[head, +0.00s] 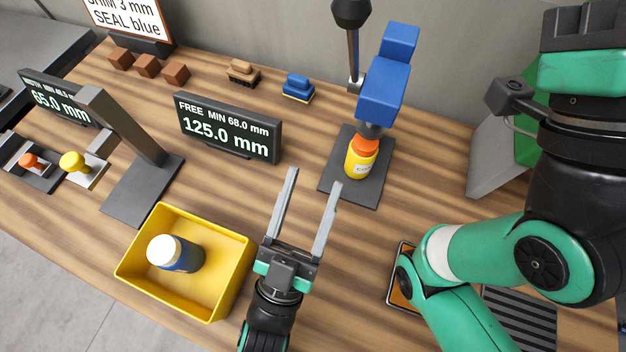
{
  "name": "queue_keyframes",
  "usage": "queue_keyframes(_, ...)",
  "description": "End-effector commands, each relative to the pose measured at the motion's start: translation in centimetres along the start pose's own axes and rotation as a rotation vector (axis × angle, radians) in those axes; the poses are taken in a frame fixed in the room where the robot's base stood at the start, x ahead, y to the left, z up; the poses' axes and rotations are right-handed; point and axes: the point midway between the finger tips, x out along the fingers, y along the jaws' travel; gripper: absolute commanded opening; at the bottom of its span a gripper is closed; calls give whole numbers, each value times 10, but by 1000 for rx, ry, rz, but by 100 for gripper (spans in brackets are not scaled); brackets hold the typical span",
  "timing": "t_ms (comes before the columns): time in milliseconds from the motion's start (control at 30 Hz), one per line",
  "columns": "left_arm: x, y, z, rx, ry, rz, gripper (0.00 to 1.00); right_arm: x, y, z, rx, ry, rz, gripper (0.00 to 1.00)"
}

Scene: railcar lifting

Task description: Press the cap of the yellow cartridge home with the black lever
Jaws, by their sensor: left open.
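The yellow cartridge (357,165) stands upright on the dark base plate of the blue press (384,88). Its orange cap (364,145) sits on top, under the press's dark ram; I cannot tell whether they touch. The black lever (353,58) stands up on the left side of the press, its black knob cut by the top edge. My left gripper (313,182) is open and empty over the table, in front and to the left of the cartridge, apart from it and the lever. My right arm comes in at the right; its gripper is out of view.
A yellow bin (243,276) holding a blue, white-capped cartridge (178,253) stands left of my left gripper. A display reading 125.0 mm (228,127) stands left of the press. My right arm crosses the right side.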

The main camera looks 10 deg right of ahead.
Motion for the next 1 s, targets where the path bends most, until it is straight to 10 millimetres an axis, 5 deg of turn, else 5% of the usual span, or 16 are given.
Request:
queue_keyframes(400,-94,0,7,-1,-5,0,60,-42,0,39,0,0,0,0)
queue_keyframes(1000,-103,0,1,-1,-3,0,60,-44,0,40,0,0,0,0)
